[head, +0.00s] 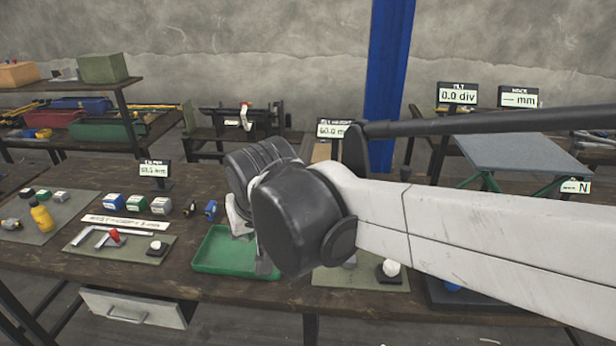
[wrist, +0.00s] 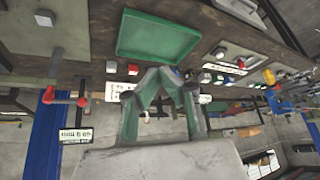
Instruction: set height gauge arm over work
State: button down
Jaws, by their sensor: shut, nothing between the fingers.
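In the wrist view, which is turned over, a slim dark post with a short horizontal arm and red ends (wrist: 66,101) stands left of my gripper; it looks like the height gauge. A display reading about 60.0 mm (wrist: 77,135) is beside it, and also shows in the head view (head: 333,128). In the head view my arm hides the gauge. A white-topped dark block (wrist: 44,18) lies on a mat, also seen in the head view (head: 391,271); I cannot tell whether it is the work. My gripper (wrist: 156,73) is shut and empty, apart from the gauge in the picture.
A green tray (head: 208,266) lies on the bench below my wrist. Left of it are small blocks, a mat (head: 78,243) with a red-knobbed tool, and a yellow bottle (head: 41,217). A blue column (head: 388,60) rises behind. A grey-topped table (head: 525,155) stands at right.

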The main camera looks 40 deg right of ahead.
jog(key=w+d+m+g+h+p, duration=0.1)
jog(key=d+m, duration=0.3)
jog(key=d, duration=0.6)
jog(key=w+d+r+m+g+h+p, duration=0.1)
jog(key=w+d+m+g+p, duration=0.1)
jog(key=d, duration=0.9)
jog(key=w+m+p, duration=0.1)
jog(key=m+p, duration=0.1)
jog(key=shift+w+r+m+g+h+p, duration=0.3)
jog(key=shift+w+h+p, duration=0.05)
jog(key=shift+w+h, duration=0.05)
jog(key=w+d+f, duration=0.3)
jog(key=d+f, duration=0.4)
jog(key=f, duration=0.1)
jog(key=shift+w+d+p, duration=0.15)
jog(key=shift+w+p, duration=0.25)
jog(key=shift+p, duration=0.05)
jog(key=shift+d+f, duration=0.1)
